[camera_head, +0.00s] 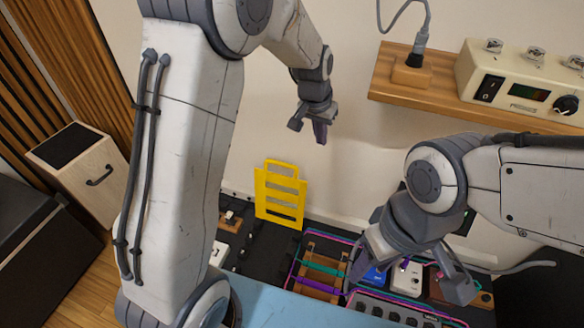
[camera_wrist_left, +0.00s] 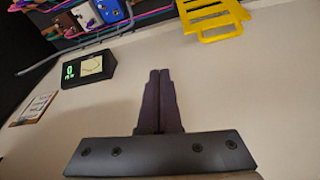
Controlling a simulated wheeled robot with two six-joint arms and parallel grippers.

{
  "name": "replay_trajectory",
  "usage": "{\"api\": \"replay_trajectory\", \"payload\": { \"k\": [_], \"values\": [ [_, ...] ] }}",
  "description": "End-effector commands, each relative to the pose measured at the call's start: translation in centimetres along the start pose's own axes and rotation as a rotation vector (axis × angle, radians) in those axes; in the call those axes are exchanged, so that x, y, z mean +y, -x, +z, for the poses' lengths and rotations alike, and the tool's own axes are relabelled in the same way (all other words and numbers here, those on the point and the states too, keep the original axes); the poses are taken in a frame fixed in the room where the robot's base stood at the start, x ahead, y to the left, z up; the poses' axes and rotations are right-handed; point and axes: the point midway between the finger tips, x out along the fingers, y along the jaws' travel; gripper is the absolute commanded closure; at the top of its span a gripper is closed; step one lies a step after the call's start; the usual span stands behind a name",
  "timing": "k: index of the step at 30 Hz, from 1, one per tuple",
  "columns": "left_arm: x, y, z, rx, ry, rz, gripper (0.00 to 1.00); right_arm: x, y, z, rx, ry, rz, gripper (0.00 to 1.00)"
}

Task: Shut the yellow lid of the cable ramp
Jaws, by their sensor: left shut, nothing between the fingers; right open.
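The yellow lid (camera_head: 281,194) of the cable ramp stands upright, raised against the pale wall at the back of the board in the head view. It also shows at the top right of the left wrist view (camera_wrist_left: 214,18). The ramp's wooden channel (camera_head: 320,268) lies open, with teal and purple cables across it. My left gripper (camera_head: 318,130) is shut and empty, in the air above and to the right of the lid, apart from it. Its shut fingers show in the left wrist view (camera_wrist_left: 160,100). My right gripper (camera_head: 408,274) is open, low over the pedals right of the ramp.
Blue (camera_head: 374,277) and white (camera_head: 406,277) pedals and a power strip (camera_head: 396,310) sit right of the ramp. A wooden shelf (camera_head: 430,97) with a cream amplifier (camera_head: 525,80) juts from the wall. A speaker cabinet (camera_head: 85,170) stands left.

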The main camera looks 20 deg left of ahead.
Motion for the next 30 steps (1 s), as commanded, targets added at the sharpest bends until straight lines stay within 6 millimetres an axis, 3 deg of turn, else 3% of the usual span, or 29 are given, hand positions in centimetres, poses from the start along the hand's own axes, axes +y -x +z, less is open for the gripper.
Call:
{"api": "replay_trajectory", "payload": {
  "k": [1, 3, 6, 10, 17, 24, 30],
  "values": [
    [-3.6, -5.5, -0.6, 0.013, 0.048, -0.018, 1.00, 0.3, -3.6, 0.2, 0.000, 0.000, 0.000, 0.50],
    [-7.3, -9.3, -1.7, 0.037, 0.090, -0.040, 1.00, 0.4, -5.4, 0.3, 0.000, 0.000, 0.000, 0.50],
    [-11.9, -13.5, -2.5, 0.066, 0.137, -0.067, 1.00, 0.5, -7.3, 0.4, 0.000, 0.000, 0.000, 0.50],
    [-15.5, -16.5, -2.8, 0.087, 0.173, -0.089, 1.00, 0.6, -8.5, 0.4, 0.001, 0.000, 0.000, 0.50],
    [-16.9, -18.9, -3.0, 0.094, 0.183, -0.098, 1.00, 0.7, -9.1, 0.5, 0.001, 0.000, 0.000, 0.50],
    [-17.3, -23.4, -3.3, 0.093, 0.183, -0.097, 1.00, 0.8, -10.3, 0.5, 0.001, 0.000, 0.000, 0.50],
    [-17.6, -26.1, -3.7, 0.094, 0.182, -0.097, 1.00, 0.8, -11.0, 0.6, 0.001, 0.000, 0.000, 0.50]
  ]
}}
